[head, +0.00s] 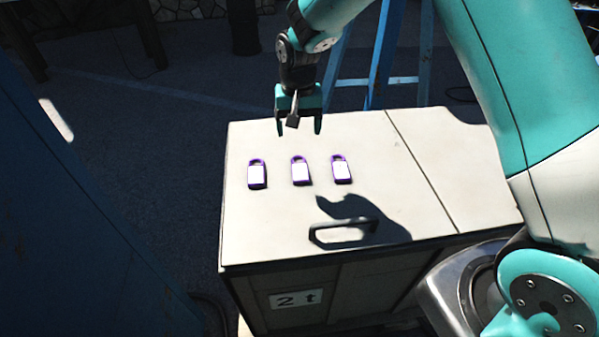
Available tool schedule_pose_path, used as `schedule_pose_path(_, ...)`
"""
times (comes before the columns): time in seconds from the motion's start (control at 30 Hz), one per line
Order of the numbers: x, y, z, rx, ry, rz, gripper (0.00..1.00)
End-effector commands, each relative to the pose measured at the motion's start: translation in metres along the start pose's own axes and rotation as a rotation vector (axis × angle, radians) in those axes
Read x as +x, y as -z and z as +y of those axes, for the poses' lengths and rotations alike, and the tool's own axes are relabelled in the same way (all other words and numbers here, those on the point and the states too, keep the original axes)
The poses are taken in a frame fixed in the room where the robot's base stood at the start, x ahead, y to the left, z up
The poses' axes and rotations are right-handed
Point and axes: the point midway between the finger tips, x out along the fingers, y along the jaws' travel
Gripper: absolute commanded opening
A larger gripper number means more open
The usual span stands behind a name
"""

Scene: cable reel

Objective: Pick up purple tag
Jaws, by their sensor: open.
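Three purple tags with white faces lie flat in a row on the pale top of a box. The left tag (257,174), the middle tag (301,170) and the right tag (341,169) are spaced apart from each other. My gripper (298,130) points down, open, with nothing between its fingers. It shows above and behind the row in the picture, nearest in line with the middle tag. It touches none of the tags. Its exact height over the box top is hard to tell.
A shadow falls around the slot. A blue ladder-like frame (378,60) stands behind the box. A dark blue panel (70,220) rises at the left.

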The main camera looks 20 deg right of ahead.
Motion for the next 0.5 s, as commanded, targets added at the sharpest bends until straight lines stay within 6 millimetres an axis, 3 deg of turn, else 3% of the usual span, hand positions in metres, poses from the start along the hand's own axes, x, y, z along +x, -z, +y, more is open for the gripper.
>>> schedule_pose_path(0.3,0.069,-0.001,0.000,-0.003,-0.001,-0.003,0.77)
schedule_pose_path(0.5,0.086,0.000,0.000,-0.004,0.001,-0.001,0.77)
